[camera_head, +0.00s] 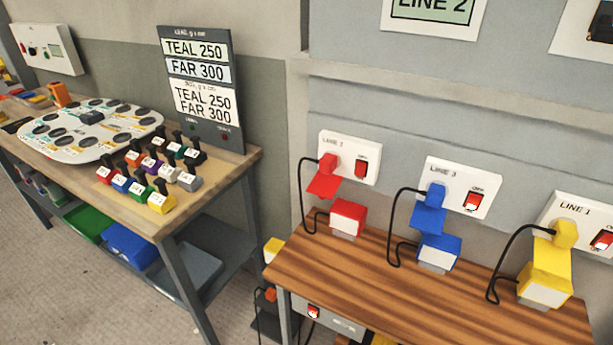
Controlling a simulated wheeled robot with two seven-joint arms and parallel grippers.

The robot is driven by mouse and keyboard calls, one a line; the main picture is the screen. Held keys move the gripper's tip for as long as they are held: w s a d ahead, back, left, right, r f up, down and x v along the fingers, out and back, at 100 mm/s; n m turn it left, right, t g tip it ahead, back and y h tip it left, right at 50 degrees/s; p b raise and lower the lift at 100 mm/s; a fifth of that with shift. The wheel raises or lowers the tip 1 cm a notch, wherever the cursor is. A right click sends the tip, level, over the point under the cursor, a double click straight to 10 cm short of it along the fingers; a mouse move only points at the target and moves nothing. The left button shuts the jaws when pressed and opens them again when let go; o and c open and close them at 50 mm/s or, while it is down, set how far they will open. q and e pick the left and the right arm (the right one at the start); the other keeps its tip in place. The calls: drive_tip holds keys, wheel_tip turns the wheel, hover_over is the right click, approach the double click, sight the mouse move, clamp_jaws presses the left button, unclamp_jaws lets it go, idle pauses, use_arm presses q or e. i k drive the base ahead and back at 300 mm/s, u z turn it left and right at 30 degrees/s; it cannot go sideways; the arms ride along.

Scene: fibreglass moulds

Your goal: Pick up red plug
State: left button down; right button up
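The red plug (328,162) sits at the white wall socket panel marked LINE 2 (356,146), left of that panel's red switch (361,168). A red flap or tag (324,187) hangs just below the plug. A black cable loops from the plug down to a red box (347,216) standing at the back of the wooden table. Neither of my grippers is in view.
A blue plug (435,194) and a yellow plug (565,234) sit at panels to the right, with cabled blue (438,250) and yellow boxes below. The striped wooden table (385,300) is clear in front. A workbench at left holds several small coloured weights.

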sight(328, 163)
drive_tip(key=u, duration=0.4)
drive_tip(key=k, duration=0.95)
drive_tip(key=u, duration=1.25)
drive_tip(key=i, duration=1.7)
drive_tip(key=z, duration=1.15)
drive_tip(key=i, duration=1)
drive_tip(key=z, duration=1.05)
